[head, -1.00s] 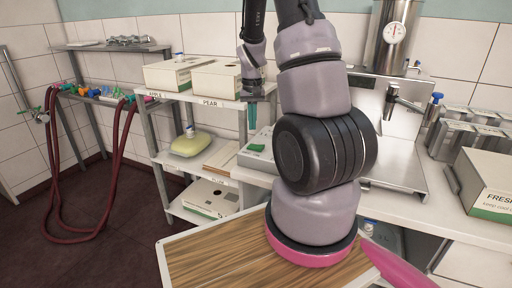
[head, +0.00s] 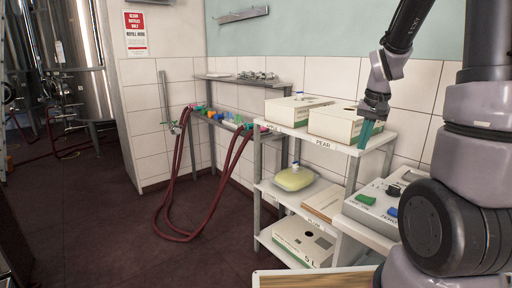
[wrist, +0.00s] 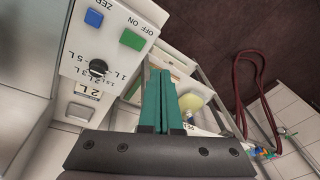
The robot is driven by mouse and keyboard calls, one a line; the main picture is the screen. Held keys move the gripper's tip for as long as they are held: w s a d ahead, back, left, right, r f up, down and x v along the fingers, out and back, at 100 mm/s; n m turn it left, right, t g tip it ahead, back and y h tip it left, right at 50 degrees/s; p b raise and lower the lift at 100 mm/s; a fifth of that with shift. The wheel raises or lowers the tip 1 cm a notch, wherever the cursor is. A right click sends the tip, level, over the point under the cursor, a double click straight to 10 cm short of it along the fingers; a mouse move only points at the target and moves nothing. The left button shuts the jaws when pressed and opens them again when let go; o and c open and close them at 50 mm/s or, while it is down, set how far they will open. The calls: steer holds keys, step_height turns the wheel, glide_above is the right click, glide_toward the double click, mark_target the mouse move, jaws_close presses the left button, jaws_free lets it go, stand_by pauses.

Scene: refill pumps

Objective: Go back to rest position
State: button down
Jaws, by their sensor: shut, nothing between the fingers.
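My gripper (head: 368,134) hangs from my arm at the right of the head view, with teal fingers pointing down. It is by the right end of the PEAR box on the shelf rack, and I cannot tell if it touches the box. In the wrist view my gripper's fingers (wrist: 159,75) lie side by side, shut and empty.
A white shelf rack (head: 322,143) holds the PEAR box (head: 335,124), another carton (head: 290,108) and a yellowish container (head: 294,178). A control box (wrist: 105,45) with blue and green buttons is close to the gripper. Red hoses (head: 178,190) hang at left. Dark floor (head: 95,215) is open.

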steer(key=s+a+r+t, duration=0.2)
steer(key=s+a+r, duration=0.2)
steer(key=s+r, duration=0.4)
steer(key=s+a+r+t+y, duration=0.1)
steer(key=s+a+r+t, duration=0.2)
steer(key=s+a+r, duration=0.2)
steer(key=s+r, duration=0.3)
steer(key=s, duration=0.1)
steer(key=shift+r, duration=0.3)
